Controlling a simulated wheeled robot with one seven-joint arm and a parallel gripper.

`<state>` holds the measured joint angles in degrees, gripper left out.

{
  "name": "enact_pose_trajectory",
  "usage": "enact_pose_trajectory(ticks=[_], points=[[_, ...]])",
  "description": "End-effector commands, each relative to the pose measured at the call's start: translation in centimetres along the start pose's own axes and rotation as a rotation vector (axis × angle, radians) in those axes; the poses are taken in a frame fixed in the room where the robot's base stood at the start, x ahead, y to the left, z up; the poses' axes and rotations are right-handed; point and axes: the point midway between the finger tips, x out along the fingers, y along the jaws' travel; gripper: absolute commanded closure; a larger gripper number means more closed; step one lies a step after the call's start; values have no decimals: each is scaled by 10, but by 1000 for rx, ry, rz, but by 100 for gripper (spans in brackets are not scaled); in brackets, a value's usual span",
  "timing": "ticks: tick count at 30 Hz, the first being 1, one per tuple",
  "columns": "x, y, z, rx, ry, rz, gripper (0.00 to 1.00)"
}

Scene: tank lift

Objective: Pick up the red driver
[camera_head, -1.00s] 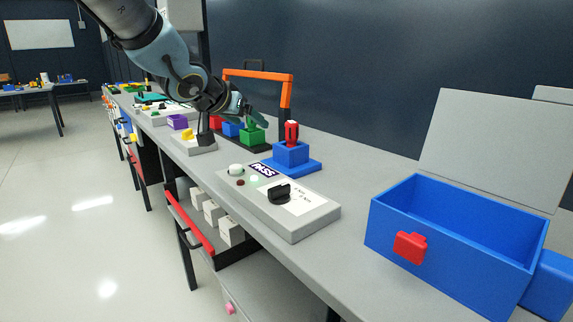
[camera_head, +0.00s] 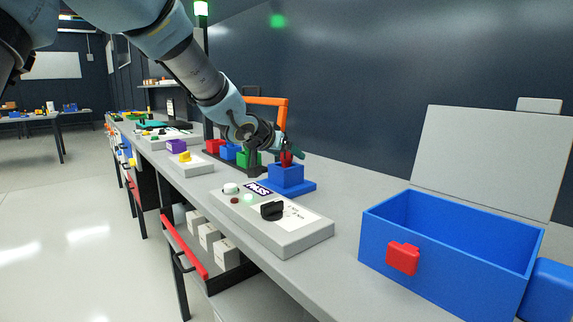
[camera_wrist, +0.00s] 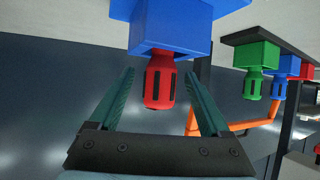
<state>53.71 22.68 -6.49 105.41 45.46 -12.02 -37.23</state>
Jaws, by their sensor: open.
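The red driver (camera_head: 286,158) stands upright in a blue block holder (camera_head: 286,175) on the bench. In the wrist view the red driver (camera_wrist: 159,82) appears upside down below the blue holder (camera_wrist: 170,28). My gripper (camera_head: 284,150) is at the driver, and its fingers partly cover it in the head view. In the wrist view my gripper (camera_wrist: 158,90) is open, with one green finger on each side of the driver's handle and gaps visible between. Whether a finger touches the driver cannot be told.
Green (camera_wrist: 253,82), blue and red drivers in like-coloured holders stand beside an orange frame (camera_head: 268,101). A grey panel (camera_head: 290,240) with a PASS display and black knob lies in front. An open blue toolbox (camera_head: 440,250) with a red latch stands at right.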

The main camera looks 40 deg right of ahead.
Motion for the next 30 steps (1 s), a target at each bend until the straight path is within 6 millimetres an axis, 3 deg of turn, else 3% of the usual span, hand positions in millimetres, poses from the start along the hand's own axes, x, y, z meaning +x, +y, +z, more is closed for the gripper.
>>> enact_pose_trajectory(ticks=[9,30], points=[[5,0,0,0,0,-1,21],[4,0,0,0,0,-1,100]])
